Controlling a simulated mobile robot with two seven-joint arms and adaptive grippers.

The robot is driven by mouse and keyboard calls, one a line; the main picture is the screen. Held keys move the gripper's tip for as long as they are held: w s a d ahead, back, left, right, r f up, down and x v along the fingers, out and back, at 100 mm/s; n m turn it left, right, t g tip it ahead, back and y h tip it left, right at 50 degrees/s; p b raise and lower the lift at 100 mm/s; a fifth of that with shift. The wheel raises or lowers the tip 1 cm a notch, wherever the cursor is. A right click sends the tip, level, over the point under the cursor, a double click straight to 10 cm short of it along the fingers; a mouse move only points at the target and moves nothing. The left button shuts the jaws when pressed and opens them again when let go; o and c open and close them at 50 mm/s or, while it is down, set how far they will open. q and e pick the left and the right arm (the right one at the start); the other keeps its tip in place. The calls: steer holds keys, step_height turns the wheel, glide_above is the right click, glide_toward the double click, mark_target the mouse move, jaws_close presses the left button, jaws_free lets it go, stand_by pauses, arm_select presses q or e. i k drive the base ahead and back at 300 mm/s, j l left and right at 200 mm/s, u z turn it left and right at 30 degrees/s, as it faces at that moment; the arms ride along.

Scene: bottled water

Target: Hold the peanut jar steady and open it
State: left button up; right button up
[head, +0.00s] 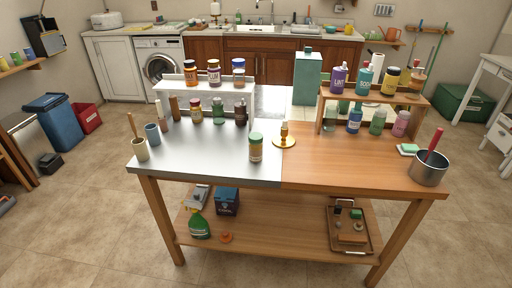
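A jar with a green lid (256,147) and a tan-brown body with a pale label stands upright near the front middle of the table, at the right end of its grey metal half. It looks like the peanut jar, but its label is too small to read. The lid sits on top of the jar. Nothing touches the jar. Neither of my grippers is in view.
The worktable (350,165) has a grey left half and a wooden right half. A brass-coloured stand (284,141) is right of the jar. A white riser (205,88) and a wooden riser (375,95) hold bottles behind. A metal pot (428,170) stands at the right.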

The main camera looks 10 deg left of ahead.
mark_target(255, 151)
steer(key=i+j+z, duration=0.2)
steer(key=j, duration=0.2)
steer(key=j+z, duration=0.2)
steer(key=j, duration=0.2)
steer(key=i+j+z, duration=0.2)
steer(key=j, duration=0.25)
